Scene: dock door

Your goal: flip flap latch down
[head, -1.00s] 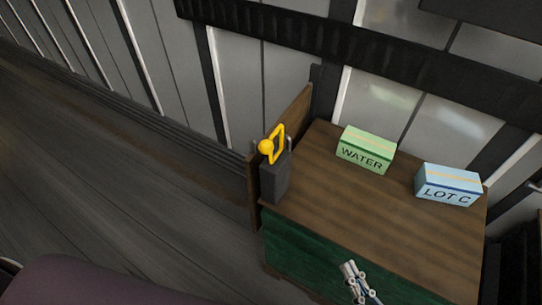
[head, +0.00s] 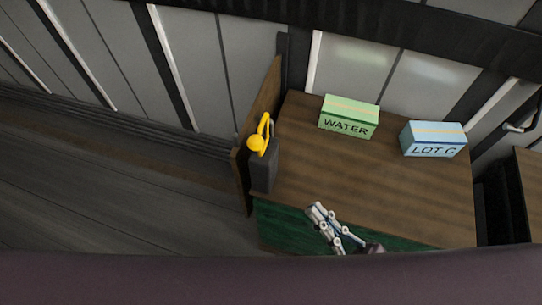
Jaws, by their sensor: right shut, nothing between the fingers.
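The latch is a yellow lever with a round knob (head: 261,138) on top of a dark grey block (head: 264,170). The block stands at the left edge of the wooden-topped cabinet (head: 380,185), against an upright wooden board (head: 258,115). The yellow lever points upward. My right gripper (head: 315,209) is shut and empty, over the front edge of the cabinet top, to the right of and nearer than the latch, apart from it. My left gripper is not in view.
A green box marked WATER (head: 348,118) and a light blue box marked LOT C (head: 433,140) stand on the back of the top. Grey wall panels are behind. The floor (head: 110,190) to the left is clear. Another brown surface (head: 530,180) shows at the far right.

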